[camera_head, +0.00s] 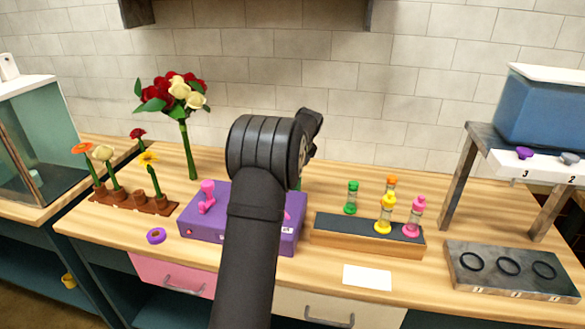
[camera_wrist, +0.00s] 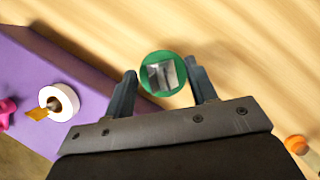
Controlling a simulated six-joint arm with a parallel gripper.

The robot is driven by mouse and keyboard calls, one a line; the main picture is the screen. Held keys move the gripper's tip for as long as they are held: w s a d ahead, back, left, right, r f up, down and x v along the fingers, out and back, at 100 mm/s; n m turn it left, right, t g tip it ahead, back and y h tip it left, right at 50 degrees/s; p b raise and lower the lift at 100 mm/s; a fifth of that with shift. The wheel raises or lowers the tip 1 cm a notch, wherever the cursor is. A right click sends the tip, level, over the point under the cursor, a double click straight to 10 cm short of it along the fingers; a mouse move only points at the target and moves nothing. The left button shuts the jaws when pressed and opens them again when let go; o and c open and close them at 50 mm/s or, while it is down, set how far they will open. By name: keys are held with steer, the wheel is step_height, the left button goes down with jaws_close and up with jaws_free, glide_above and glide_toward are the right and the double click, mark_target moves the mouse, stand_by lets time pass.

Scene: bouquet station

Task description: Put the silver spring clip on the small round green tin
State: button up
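The small round green tin (camera_wrist: 162,54) is in the upper middle of the wrist view, on the wooden counter beside the purple box. The silver spring clip (camera_wrist: 162,76) shows within the tin's round green top and appears to rest on it. My gripper (camera_wrist: 160,74) is open, with one finger on each side of the tin and clip. Gaps show between the fingers and the clip.
A flower bouquet (camera_head: 175,92) stands behind left.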

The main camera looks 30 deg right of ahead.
steer(key=v, duration=1.2)
steer(key=shift+r, duration=0.2)
steer(key=x, duration=1.2)
steer(key=shift+f, duration=0.15)
step_height(320, 180, up, 2)
steer(key=shift+r, duration=1)
